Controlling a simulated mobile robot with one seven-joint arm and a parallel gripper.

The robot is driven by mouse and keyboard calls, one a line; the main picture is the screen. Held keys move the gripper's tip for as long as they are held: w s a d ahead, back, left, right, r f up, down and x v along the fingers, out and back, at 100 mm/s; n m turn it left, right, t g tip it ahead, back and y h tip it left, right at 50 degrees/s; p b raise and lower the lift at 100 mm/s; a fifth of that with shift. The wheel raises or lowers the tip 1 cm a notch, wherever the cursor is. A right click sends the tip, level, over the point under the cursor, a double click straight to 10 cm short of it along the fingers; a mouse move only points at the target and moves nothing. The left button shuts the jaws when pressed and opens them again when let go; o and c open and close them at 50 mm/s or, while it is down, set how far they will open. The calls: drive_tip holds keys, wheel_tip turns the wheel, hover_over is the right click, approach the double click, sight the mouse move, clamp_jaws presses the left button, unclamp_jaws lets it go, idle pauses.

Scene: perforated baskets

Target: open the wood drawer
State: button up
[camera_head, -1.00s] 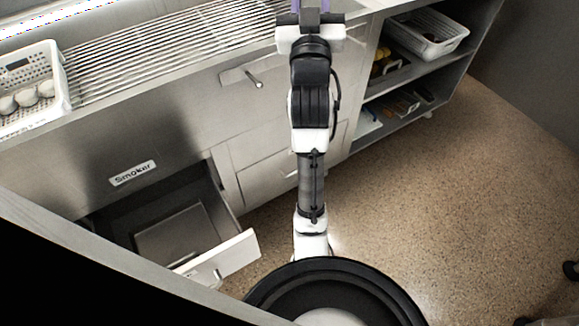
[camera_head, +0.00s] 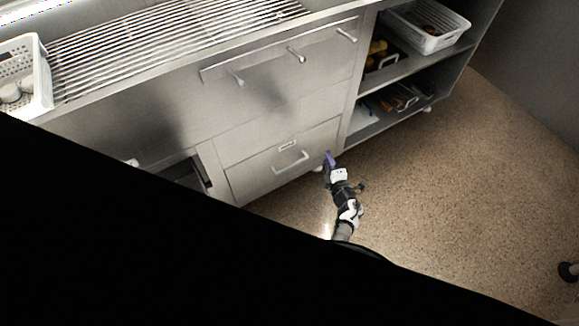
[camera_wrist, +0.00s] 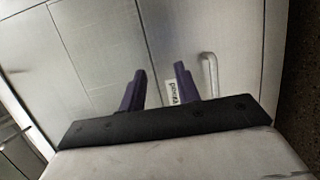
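The wood drawer (camera_head: 255,173) is a grey metal front low in the cabinet, and it is shut. It has a small label (camera_head: 287,146) above a curved bar handle (camera_head: 291,162). In the wrist view the label (camera_wrist: 172,92) reads "Wood" and the handle (camera_wrist: 210,75) stands just right of my fingers. My gripper (camera_head: 328,160) is near the drawer's right end, to the right of the handle in the head view. Its two purple fingers, in the wrist view (camera_wrist: 159,88), are apart with nothing between them. The handle is outside the fingers.
A knobbed panel (camera_head: 225,75) lies above the drawer. Open shelves (camera_head: 395,80) with a white basket (camera_head: 428,27) stand at the right. Another perforated basket (camera_head: 40,85) sits at the left by the grill (camera_head: 170,40). Black hides the lower left.

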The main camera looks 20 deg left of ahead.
drive_tip(key=s+a+f+n+g+y, duration=0.3)
drive_tip(key=s+a+f+g, duration=0.15)
drive_tip(key=s+f, duration=0.4)
drive_tip(key=shift+w+b+x, duration=0.2)
drive_tip(key=shift+b+x, duration=3.85)
drive_tip(key=shift+x, duration=2.55)
drive_tip(key=shift+d+r, duration=0.1)
drive_tip(key=shift+r, duration=0.1)
drive_tip(key=shift+c, duration=0.2)
clamp_jaws()
